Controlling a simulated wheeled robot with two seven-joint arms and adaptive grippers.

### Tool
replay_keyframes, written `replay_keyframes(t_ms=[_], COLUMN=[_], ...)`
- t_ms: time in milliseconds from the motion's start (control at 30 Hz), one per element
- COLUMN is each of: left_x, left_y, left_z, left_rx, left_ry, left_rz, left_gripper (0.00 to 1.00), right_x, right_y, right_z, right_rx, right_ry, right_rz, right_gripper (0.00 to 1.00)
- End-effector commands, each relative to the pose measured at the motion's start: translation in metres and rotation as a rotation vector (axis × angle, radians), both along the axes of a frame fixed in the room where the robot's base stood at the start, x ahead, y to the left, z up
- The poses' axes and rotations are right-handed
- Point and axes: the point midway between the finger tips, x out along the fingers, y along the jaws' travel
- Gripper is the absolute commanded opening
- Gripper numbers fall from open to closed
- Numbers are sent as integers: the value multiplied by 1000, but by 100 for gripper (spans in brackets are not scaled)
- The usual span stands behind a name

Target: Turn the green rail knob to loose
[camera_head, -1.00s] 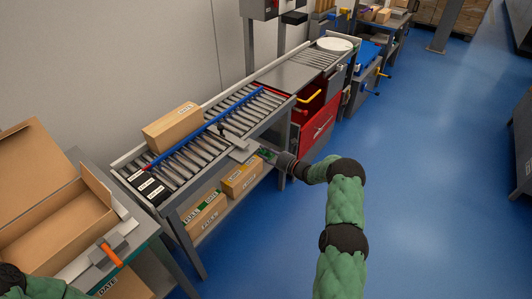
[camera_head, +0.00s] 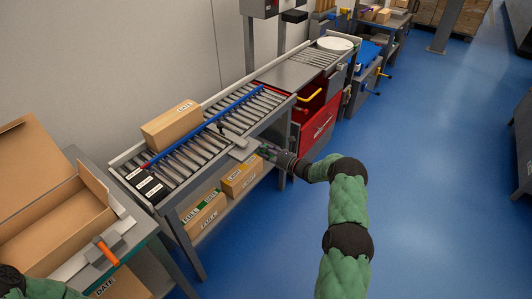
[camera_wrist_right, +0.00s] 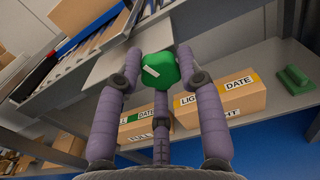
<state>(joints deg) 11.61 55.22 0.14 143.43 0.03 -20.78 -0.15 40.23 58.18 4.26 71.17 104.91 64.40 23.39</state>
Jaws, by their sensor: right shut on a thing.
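The green rail knob (camera_wrist_right: 164,74) shows in the right wrist view, faceted, with a white mark on its face. It sits at the edge of a grey plate (camera_wrist_right: 104,64), which also shows in the head view (camera_head: 243,152) beside the roller conveyor. My right gripper (camera_wrist_right: 160,67) is shut on the knob, its purple fingers around it. In the head view the right gripper (camera_head: 266,151) is small and covers most of the knob. Which setting the mark stands at cannot be told. My left gripper is out of view; only part of its arm shows at the lower left.
The blue guide rail (camera_head: 208,122) runs along the conveyor, with a cardboard box (camera_head: 172,126) behind it. Labelled boxes (camera_head: 240,178) stand on the shelf below. An open carton (camera_head: 60,220) and an orange-handled tool (camera_head: 108,251) are at left.

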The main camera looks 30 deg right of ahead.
Motion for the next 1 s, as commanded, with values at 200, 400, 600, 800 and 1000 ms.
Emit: replay_keyframes(t_ms=[200,400,600,800,1000], left_x=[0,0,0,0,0], left_y=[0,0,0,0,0], left_z=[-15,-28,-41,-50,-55], left_rx=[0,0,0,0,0], left_ry=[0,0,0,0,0], left_rz=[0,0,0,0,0], left_gripper=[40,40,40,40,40], right_x=[-1,-1,-1,-1,-1], right_y=[0,-1,-1,-1,-1], right_z=[-6,-7,-7,-6,-5], right_rx=[-189,-365,-541,-716,-891], right_ry=[-72,-144,-215,-288,-360], right_rz=[-1,-1,-1,-1,-1], right_gripper=[5,5,5,5,5])
